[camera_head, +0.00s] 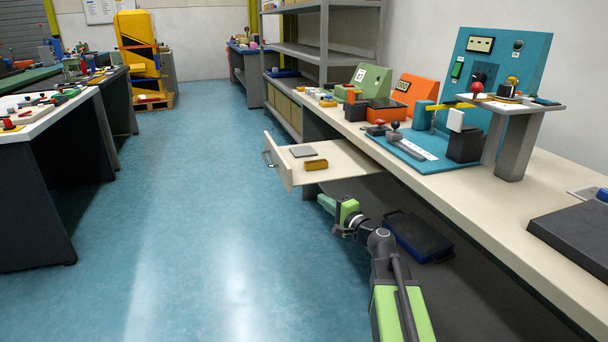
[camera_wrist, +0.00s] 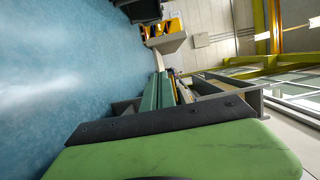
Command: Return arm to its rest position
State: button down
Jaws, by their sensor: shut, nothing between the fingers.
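My gripper (camera_head: 327,204) is green and sits at the end of my arm in the head view. It is low beside the right workbench, in front of and below an open drawer (camera_head: 340,167). It is shut with nothing in it. In the wrist view, a large green and black part of my gripper (camera_wrist: 170,140) fills the bottom, and the view is turned on its side. The gate mechanism, with a teal panel (camera_head: 535,50) and a yellow bar (camera_head: 452,106), stands on the bench apart from my gripper.
The drawer holds a grey plate (camera_head: 303,152) and a yellow block (camera_head: 316,164). A dark blue tray (camera_head: 418,238) lies under the bench, right of my arm. The workbench (camera_head: 470,205) edge runs along the right. The blue floor (camera_head: 200,200) to the left is clear.

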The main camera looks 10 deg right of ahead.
jog(key=s+a+f+n+g+y+p, duration=0.1)
jog(key=s+a+f+n+g, duration=0.15)
jog(key=a, duration=0.35)
jog(key=s+a+f+n+g+y+p, duration=0.1)
jog(key=s+a+f+n+g, duration=0.15)
jog(key=a, duration=0.35)
jog(key=s+a+f+n+g+h, duration=0.2)
jog(key=s+a+f+n+g, duration=0.15)
jog(key=s+f+n, duration=0.2)
jog(key=s+d+f+n+g+h, duration=0.2)
jog(key=s+d+f+g+h, duration=0.7)
jog(key=s+d, duration=0.5)
notch_tip(320, 180, up, 37)
jog(key=t+y+p, duration=0.1)
jog(key=p, duration=3.7)
jog(key=shift+a+p, duration=0.3)
jog(key=shift+p, duration=0.1)
